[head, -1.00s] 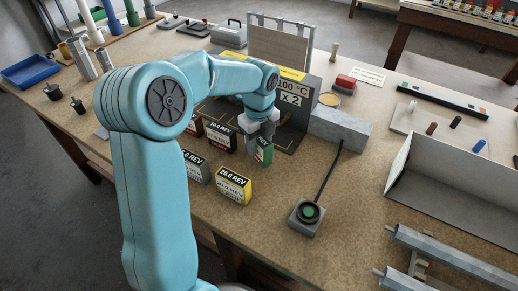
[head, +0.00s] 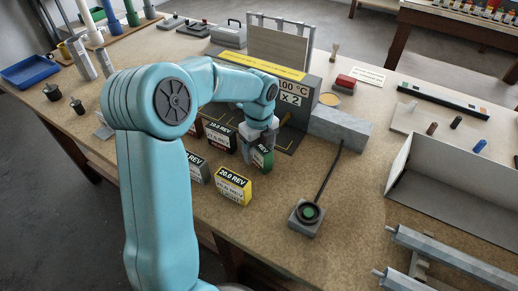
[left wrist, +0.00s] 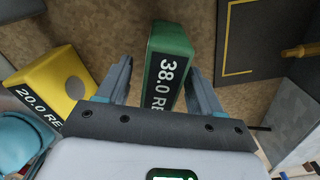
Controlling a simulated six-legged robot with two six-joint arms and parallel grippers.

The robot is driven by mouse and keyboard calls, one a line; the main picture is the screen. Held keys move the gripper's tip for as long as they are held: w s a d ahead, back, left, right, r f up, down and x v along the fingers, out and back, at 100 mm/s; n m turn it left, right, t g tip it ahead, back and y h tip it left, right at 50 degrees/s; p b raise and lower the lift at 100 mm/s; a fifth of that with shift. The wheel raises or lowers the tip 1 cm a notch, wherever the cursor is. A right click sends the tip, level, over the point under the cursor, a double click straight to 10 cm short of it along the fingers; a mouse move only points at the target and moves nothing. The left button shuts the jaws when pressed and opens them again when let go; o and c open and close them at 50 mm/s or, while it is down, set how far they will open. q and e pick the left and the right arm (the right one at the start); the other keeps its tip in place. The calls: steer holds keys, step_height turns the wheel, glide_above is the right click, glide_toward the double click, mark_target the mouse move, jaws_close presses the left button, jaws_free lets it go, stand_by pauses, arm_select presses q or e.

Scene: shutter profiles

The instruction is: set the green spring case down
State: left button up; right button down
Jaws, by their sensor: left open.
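The green spring case (head: 262,158), marked 38.0 REV in the wrist view, appears to stand on the brown bench just in front of the dark mat. My left gripper (head: 261,144) is over it and points down. In the left wrist view, the green case (left wrist: 168,62) lies between the two fingers of my left gripper (left wrist: 160,85). My right gripper is not in view.
A yellow case (head: 233,187) marked 20.0 REV, a grey case (head: 196,168) and a dark red case (head: 219,137) stand close by on the left. A green button box (head: 307,216) is to the right. Bare bench lies between the case and the button box.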

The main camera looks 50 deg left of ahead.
arm_select(q)
step_height(320, 180, up, 11)
steer(key=shift+r+p, duration=0.15)
steer(key=shift+p, duration=0.15)
steer(key=shift+r, duration=0.5)
steer(key=shift+f, duration=0.1)
